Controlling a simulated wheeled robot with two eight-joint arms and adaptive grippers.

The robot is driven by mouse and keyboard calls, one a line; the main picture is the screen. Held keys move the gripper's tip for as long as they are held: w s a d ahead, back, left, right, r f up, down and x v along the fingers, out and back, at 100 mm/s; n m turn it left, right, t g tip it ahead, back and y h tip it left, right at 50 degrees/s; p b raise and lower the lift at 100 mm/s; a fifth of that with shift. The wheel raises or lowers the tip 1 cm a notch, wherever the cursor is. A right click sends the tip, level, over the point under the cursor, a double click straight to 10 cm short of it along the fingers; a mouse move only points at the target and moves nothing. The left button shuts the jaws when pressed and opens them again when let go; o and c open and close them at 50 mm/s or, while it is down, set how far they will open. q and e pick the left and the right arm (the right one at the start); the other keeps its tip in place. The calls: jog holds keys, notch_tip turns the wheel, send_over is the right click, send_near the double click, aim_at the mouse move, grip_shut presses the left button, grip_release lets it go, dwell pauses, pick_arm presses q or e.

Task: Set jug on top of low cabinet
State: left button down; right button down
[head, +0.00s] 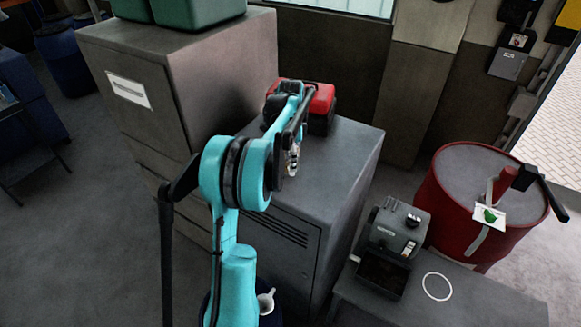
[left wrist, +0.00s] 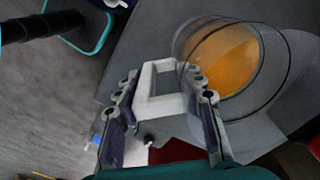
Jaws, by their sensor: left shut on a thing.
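The clear jug (left wrist: 225,70) holds orange liquid and has a white handle. In the left wrist view, my left gripper (left wrist: 165,85) is shut on that handle, with one finger on each side. In the head view this gripper (head: 291,158) is above the low cabinet (head: 345,165), a grey metal box with a slotted front. My arm's elbow hides much of the area around it, and I cannot make out the jug clearly there. In the wrist view the jug is over a grey surface; I cannot tell whether it touches. My right gripper is not in view.
A red box (head: 320,103) stands at the back of the low cabinet. A taller cabinet (head: 215,75) with green bins (head: 190,10) stands left. A grey machine (head: 393,240) is on a bench (head: 480,305) at right, near a red drum (head: 450,215). The cabinet top's right part is clear.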

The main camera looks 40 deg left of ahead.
pick_arm(q)
jog(key=shift+s+a, duration=0.1)
jog(key=shift+s, duration=0.15)
notch_tip(320, 180, down, 3)
jog(key=shift+f+p, duration=0.15)
jog(key=shift+p, duration=0.3)
jog(key=shift+w+f, duration=0.1)
jog(key=shift+f, duration=0.3)
jog(key=shift+s+r, duration=0.1)
jog(key=shift+s, duration=0.1)
jog(key=c, duration=0.9)
grip_release()
jog(key=shift+f, duration=0.2)
jog(key=shift+r, duration=0.1)
